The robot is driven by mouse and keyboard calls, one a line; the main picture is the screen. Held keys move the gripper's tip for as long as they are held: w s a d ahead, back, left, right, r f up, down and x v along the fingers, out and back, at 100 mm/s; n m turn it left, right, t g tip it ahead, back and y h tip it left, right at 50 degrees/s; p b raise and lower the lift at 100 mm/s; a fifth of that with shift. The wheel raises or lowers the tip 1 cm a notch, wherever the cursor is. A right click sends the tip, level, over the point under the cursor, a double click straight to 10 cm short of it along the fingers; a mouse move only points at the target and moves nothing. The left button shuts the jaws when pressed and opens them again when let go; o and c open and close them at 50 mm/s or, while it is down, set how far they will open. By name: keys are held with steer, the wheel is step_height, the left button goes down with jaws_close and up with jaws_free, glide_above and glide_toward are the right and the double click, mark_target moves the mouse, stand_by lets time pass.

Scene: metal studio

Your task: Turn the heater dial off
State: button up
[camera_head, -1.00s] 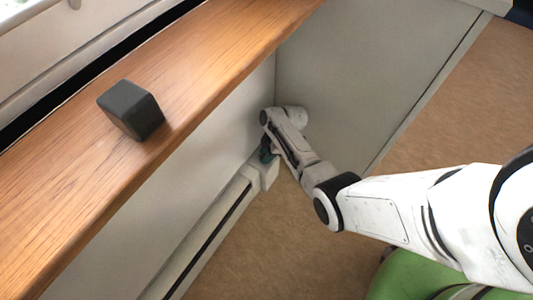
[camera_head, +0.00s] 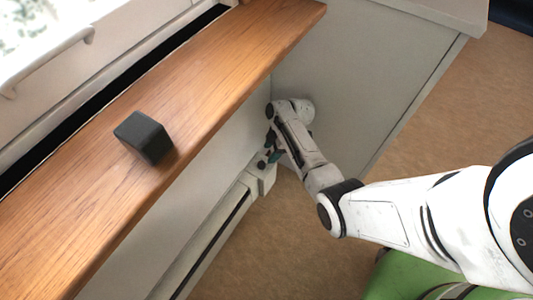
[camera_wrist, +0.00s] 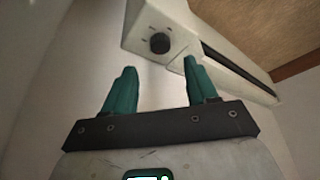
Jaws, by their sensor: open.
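The heater (camera_head: 207,243) is a long, low, pale unit along the wall below the wooden sill, with a dark slot along its length. Its black round dial (camera_wrist: 160,43) is on the pale end housing, with small marks around it that are too small to read. In the head view the dial (camera_head: 262,164) shows as a small dark spot. My gripper (camera_wrist: 156,70) has two green fingers, open and empty. In the wrist view the dial lies beyond the fingertips, between them and nearer the right one; the fingers appear apart from it. In the head view my gripper (camera_head: 272,152) is beside the heater's end, partly hidden by my wrist.
A wooden sill (camera_head: 90,205) overhangs the heater, with a dark block (camera_head: 143,137) on it. A grey panel (camera_head: 365,75) closes off the corner behind my wrist. The brown floor (camera_head: 285,250) in front of the heater is clear. Something green (camera_head: 400,275) lies under my arm.

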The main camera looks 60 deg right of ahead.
steer(key=shift+p+v, duration=0.4)
steer(key=shift+v, duration=1.2)
steer(key=s+a+r+m+g+h, duration=0.2)
steer(key=s+a+r+m, duration=0.2)
steer(key=s+a, duration=0.55)
steer(key=s+a+r+m+h, duration=0.2)
steer(key=s+a+r+m, duration=0.3)
steer(key=s+a+r, duration=0.35)
step_height(320, 180, up, 30)
steer(key=p, duration=2.9)
steer(key=shift+d+m, duration=0.2)
steer(key=shift+m, duration=0.1)
steer(key=shift+w+f, duration=0.1)
steer(key=shift+c, duration=0.5)
